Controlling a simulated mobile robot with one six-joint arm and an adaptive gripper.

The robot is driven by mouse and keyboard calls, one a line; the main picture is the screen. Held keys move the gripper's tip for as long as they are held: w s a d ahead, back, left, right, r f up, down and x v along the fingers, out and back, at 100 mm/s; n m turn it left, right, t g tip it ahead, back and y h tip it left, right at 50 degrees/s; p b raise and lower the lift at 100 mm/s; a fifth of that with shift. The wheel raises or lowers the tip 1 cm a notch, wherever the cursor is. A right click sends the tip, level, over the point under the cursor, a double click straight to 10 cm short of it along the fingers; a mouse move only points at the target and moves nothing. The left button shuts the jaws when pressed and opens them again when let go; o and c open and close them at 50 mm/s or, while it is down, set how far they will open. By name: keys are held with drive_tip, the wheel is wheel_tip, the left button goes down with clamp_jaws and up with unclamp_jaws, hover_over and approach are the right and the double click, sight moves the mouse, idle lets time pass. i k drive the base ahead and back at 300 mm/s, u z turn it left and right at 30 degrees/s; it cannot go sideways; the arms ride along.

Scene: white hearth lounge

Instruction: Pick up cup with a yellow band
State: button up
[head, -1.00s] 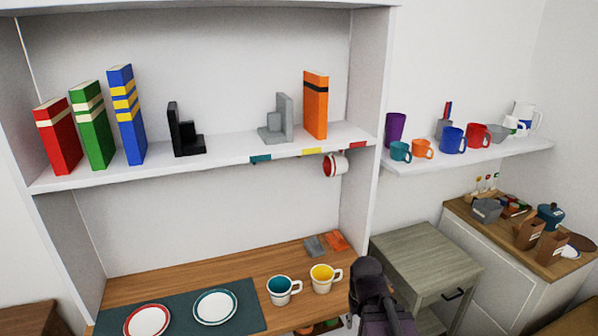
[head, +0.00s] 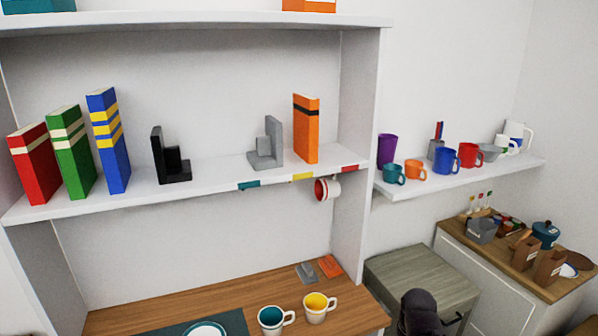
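A white cup with a yellow inside (head: 317,308) stands upright on the wooden desk top, near the bottom of the head view. Its handle points right. I cannot make out a band on its outer wall. A similar white cup with a teal inside (head: 274,319) stands just left of it. A white cup with a red inside (head: 327,189) hangs under the shelf by the red tag. A dark rounded part of my arm shows at the bottom right, in front of the grey-green cabinet and apart from the cups. My gripper's fingers are not in view.
The shelf (head: 215,181) above the desk holds books and bookends and carries teal, yellow and red tags. A plate (head: 205,329) lies left of the cups, cut by the frame. Grey and orange pieces (head: 329,266) lie behind them. The right wall shelf (head: 400,188) holds several cups.

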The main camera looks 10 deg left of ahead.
sight(315, 305)
drive_tip(key=z, duration=0.3)
drive_tip(key=k, duration=1.05)
drive_tip(key=u, duration=0.75)
drive_tip(key=i, duration=1)
drive_tip(key=u, duration=0.05)
